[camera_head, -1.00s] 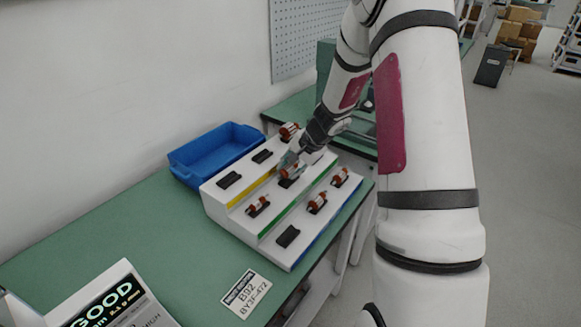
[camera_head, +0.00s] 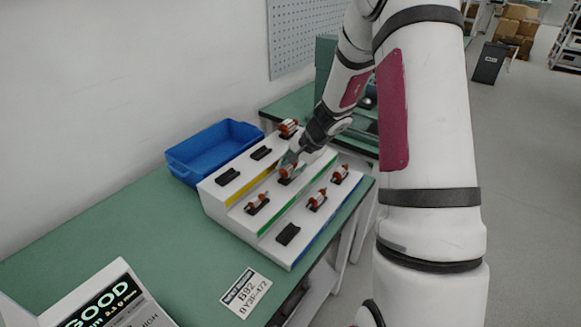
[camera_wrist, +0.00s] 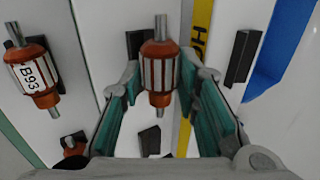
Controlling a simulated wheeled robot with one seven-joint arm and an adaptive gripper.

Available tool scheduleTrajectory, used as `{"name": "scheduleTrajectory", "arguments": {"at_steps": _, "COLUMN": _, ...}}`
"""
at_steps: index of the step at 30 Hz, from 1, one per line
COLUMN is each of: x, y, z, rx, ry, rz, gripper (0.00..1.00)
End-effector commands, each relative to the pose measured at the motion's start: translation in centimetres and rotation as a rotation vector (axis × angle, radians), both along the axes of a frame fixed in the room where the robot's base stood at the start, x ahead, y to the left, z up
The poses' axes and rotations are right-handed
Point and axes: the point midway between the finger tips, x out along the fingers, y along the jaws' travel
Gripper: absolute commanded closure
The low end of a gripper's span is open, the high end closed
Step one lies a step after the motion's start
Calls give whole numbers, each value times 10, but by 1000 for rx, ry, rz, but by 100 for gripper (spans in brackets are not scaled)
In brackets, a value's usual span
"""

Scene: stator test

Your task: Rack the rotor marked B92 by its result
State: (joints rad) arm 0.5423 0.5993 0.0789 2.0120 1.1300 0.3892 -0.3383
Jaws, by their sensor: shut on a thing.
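My gripper (camera_wrist: 153,100) is shut on an orange-and-silver rotor (camera_wrist: 159,72), held upright in the picture between its teal fingers; no label shows on this rotor. In the head view this rotor (camera_head: 287,172) is at the middle, green-edged step of the white stepped rack (camera_head: 238,223). Whether it rests in its black cradle I cannot tell. A rotor marked B93 (camera_wrist: 35,75) lies left of my gripper in the wrist view. A card (camera_head: 245,293) on the table reads B92 and BY3F-472. A display (camera_head: 105,305) shows GOOD.
The yellow-edged top step has two empty cradles (camera_head: 228,177) and a rotor (camera_head: 288,128). The blue-edged bottom step holds two rotors (camera_head: 317,199) and an empty cradle (camera_head: 288,235). A blue bin (camera_head: 195,166) stands behind the rack. The green table (camera_head: 130,220) is clear at left.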

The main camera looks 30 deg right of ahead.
Motion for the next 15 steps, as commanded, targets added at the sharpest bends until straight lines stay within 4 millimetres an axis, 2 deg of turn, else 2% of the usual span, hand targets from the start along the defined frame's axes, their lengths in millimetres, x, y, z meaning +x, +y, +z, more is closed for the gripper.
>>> {"name": "scheduleTrajectory", "arguments": {"at_steps": 1, "x": -3, "y": 1, "z": -8, "rx": 2, "ry": 14, "rz": 0, "gripper": 100}}
{"name": "scheduleTrajectory", "arguments": {"at_steps": 15, "x": -4, "y": 1, "z": -13, "rx": 1, "ry": 15, "rz": 0, "gripper": 100}}
